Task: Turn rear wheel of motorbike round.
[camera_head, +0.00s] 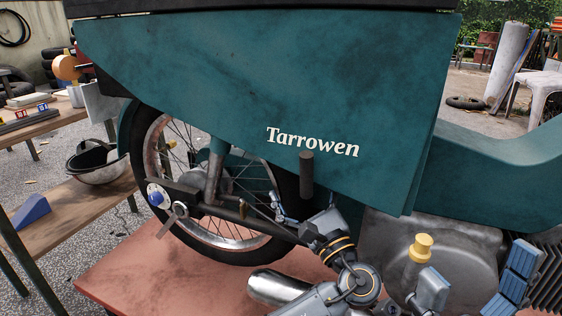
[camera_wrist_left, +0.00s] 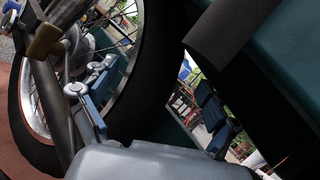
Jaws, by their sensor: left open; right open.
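The motorbike's rear wheel (camera_head: 272,232) stands upright, with a black tyre, pale metal rim and thin spokes. Its upper part is hidden behind the teal side panel. My left gripper (camera_head: 297,208) is at the wheel's lower right, just below a dark peg; parts of its fingers are hard to make out. In the left wrist view the open gripper's blue-padded fingers stand well apart, with the black tyre (camera_wrist_left: 152,75) showing between them. Whether they touch it I cannot tell. My right gripper (camera_head: 472,288) is open and empty at the lower right, by the engine cover.
The teal panel (camera_head: 270,90) overhangs the wheel. A dark peg (camera_head: 306,175) and the swingarm (camera_head: 245,215) are close to my left gripper. A yellow knob (camera_head: 421,247) is near my right one. The bike stands over a reddish platform (camera_head: 160,270); a wooden bench (camera_head: 75,215) is at left.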

